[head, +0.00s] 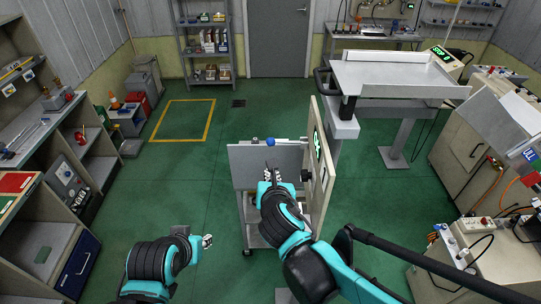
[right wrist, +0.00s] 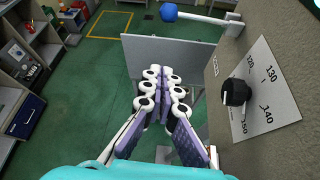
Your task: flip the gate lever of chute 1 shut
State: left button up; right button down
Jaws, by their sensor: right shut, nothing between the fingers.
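A lever with a blue ball knob (head: 270,142) sticks out to the left from the upright panel (head: 318,165), above a grey plate (head: 245,165). In the right wrist view the blue knob (right wrist: 168,12) and its white rod (right wrist: 203,19) lie at the top, beyond my fingers. My right gripper (head: 270,176) is shut and empty, below and nearer than the knob and apart from it. Its fingertips are together in the right wrist view (right wrist: 163,76). My left gripper (head: 207,241) is low at the left, away from the lever; its jaws are too small to read. No chute number is legible.
A black dial (right wrist: 236,92) on a white scale plate sits on the panel, right of my right gripper. A white tray table (head: 390,75) stands behind at the right. Shelves (head: 45,130) line the left wall. The green floor (head: 185,165) at left is clear.

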jog(key=w+p, duration=0.1)
jog(key=w, duration=0.9)
jog(key=shift+f, duration=0.35)
jog(key=shift+a, duration=0.1)
